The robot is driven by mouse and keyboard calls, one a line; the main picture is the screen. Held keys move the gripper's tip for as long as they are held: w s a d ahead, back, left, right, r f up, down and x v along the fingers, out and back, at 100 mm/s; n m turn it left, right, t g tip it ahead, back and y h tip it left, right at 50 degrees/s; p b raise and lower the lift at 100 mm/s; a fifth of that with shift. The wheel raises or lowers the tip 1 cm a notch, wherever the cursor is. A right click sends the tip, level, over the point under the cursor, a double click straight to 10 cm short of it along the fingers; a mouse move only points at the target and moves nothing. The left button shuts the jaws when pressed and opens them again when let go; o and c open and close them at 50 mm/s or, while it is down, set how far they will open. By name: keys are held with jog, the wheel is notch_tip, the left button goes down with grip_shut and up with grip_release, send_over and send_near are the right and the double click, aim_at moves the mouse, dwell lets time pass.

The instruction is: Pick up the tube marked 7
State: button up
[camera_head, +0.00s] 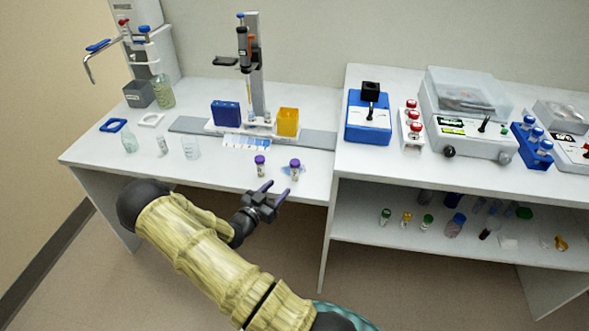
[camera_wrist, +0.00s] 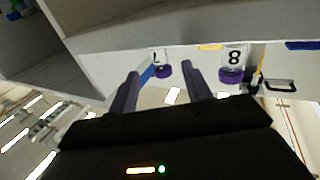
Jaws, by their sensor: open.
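Two small clear tubes with purple caps stand near the front edge of the left bench. The right one (camera_head: 295,170) appears to be the tube marked 7; in the wrist view (camera_wrist: 162,65) its mark is small, upside down and partly readable. The left tube (camera_head: 260,167) shows a clear 8 in the wrist view (camera_wrist: 234,60). My gripper (camera_head: 279,188) is open and empty, just in front of the bench edge, its fingers pointing toward the right tube. In the wrist view the right tube lies between the fingertips (camera_wrist: 160,70), apparently still beyond them.
Behind the tubes are a stand (camera_head: 256,70), a blue box (camera_head: 226,113) and a yellow box (camera_head: 288,122). Glassware (camera_head: 190,148) stands to the left. The right bench (camera_head: 375,165) is higher and has a shelf with several vials. Bench surface around the two tubes is mostly free.

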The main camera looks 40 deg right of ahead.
aim_at(293, 173)
jog(key=x, duration=0.4)
jog(key=shift+w+d, duration=0.15)
jog(key=shift+d, duration=0.25)
jog(key=x, duration=0.2)
jog(key=p+x, duration=0.1)
jog(key=x, duration=0.1)
jog(key=shift+d+r, duration=0.15)
jog(key=shift+r, duration=0.25)
jog(key=shift+w+d, duration=0.1)
jog(key=shift+d, duration=0.3)
jog(key=shift+d, duration=0.1)
jog(key=shift+s, duration=0.2)
jog(key=shift+c, duration=0.2)
jog(key=shift+w, duration=0.15)
jog(key=c, duration=1)
